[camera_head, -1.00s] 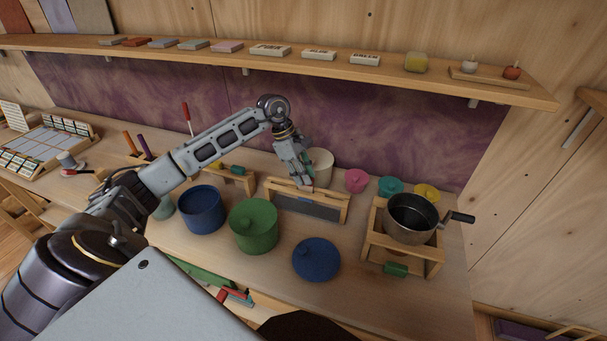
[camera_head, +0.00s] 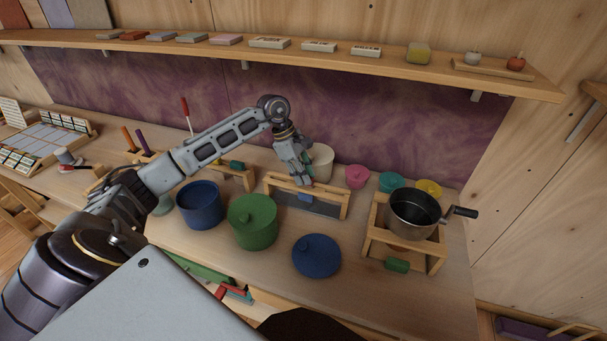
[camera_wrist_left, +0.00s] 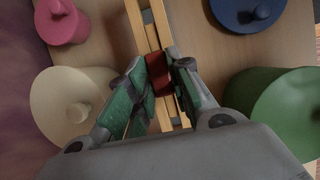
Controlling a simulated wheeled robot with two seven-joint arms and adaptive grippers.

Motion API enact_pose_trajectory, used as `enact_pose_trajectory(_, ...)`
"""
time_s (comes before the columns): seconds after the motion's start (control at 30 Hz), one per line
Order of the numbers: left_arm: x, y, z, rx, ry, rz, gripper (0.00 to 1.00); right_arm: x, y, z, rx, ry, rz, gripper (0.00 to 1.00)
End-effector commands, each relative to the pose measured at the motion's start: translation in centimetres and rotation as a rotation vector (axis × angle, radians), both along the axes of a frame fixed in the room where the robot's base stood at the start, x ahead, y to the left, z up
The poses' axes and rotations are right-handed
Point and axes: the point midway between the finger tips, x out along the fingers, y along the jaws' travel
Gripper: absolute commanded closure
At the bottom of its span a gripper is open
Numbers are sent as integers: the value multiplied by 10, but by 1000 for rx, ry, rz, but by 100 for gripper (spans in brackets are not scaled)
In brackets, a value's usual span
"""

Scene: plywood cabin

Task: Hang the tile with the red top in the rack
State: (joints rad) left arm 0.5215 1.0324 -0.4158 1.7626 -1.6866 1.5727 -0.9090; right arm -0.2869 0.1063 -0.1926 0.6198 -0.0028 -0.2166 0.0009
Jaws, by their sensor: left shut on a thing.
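The rack (camera_head: 345,205) is a light wooden frame on the counter, with two parallel top rails that also show in the left wrist view (camera_wrist_left: 138,22). My left gripper (camera_head: 304,181) is over the middle of the rack's rails. In the left wrist view its fingers (camera_wrist_left: 171,72) are shut on the red top of the tile (camera_wrist_left: 159,76), which is at the rails. A small blue patch (camera_head: 305,197), perhaps the tile's body, shows below the rails in the head view. The fingers hide much of the tile, so I cannot tell whether it rests on the rails. My right gripper is not in view.
A green pot (camera_head: 252,222), a blue pot (camera_head: 200,206) and a blue lid (camera_head: 316,256) stand in front and left. A cream pot (camera_head: 322,162) is close behind my gripper. A saucepan (camera_head: 412,216) sits on a wooden stand at right. A shelf (camera_head: 400,68) runs above.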

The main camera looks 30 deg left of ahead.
Motion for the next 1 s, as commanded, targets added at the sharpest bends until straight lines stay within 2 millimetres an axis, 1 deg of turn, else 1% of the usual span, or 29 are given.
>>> enact_pose_trajectory(0.13,0,0,-3,0,0,0,96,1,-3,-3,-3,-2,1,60)
enact_pose_trajectory(0.47,0,0,-4,0,0,0,96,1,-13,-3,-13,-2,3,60)
enact_pose_trajectory(0.5,0,0,-4,0,0,0,78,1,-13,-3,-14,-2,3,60)
enact_pose_trajectory(0.7,0,0,-4,0,0,0,54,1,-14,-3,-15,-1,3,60)
enact_pose_trajectory(0.9,0,0,-4,0,0,0,54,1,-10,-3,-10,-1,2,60)
enact_pose_trajectory(1.0,0,0,-4,0,0,0,54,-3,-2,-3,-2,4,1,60)
